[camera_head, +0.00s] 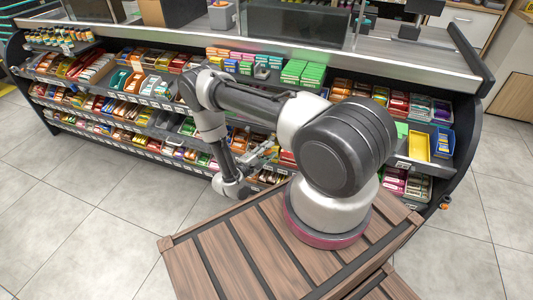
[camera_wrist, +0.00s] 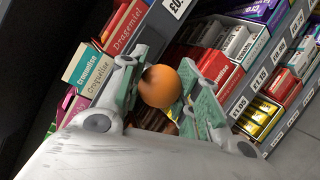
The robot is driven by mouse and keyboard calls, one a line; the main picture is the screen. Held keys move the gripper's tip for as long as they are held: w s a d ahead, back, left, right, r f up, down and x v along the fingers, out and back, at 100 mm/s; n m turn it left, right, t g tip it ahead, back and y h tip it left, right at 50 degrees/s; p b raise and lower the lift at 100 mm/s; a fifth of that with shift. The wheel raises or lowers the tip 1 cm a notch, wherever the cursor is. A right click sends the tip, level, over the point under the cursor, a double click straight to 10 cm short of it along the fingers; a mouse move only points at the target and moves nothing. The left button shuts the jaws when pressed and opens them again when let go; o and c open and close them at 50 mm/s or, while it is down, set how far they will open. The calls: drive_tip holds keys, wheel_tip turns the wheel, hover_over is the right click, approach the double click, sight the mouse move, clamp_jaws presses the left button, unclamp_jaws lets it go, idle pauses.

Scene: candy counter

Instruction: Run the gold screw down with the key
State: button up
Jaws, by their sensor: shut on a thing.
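My gripper (camera_wrist: 163,72) is shut on an orange round thing (camera_wrist: 162,88) in the wrist view. The thing sits between the two green-padded fingers and has a dark patch on its upper left. I cannot tell whether it is part of the key. In the head view my gripper (camera_head: 260,155) is low in front of the candy shelves, and what it holds is too small to make out. I cannot make out a gold screw or a key in either view.
The candy counter (camera_head: 420,68) has tiered shelves packed with boxes and bars. In the wrist view, boxes (camera_wrist: 90,70) stand at left and packed shelves run along the right, close around the fingers. A slatted wooden crate (camera_head: 215,262) is at front. Tiled floor (camera_head: 95,225) is clear at left.

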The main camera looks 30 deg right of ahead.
drive_tip(key=n+h, duration=0.2)
drive_tip(key=n, duration=0.2)
drive_tip(key=shift+n, duration=0.3)
drive_tip(key=shift+n+h, duration=0.3)
drive_tip(key=shift+n, duration=0.1)
drive_tip(key=n, duration=0.2)
drive_tip(key=n+t+h, duration=0.1)
drive_tip(key=n, duration=0.2)
drive_tip(key=shift+r+t, duration=0.1)
drive_tip(key=shift+t, duration=0.2)
drive_tip(key=shift+w+d+r, duration=0.15)
drive_tip(key=shift+w+d, duration=0.4)
drive_tip(key=shift+d, duration=0.1)
idle(0.6)
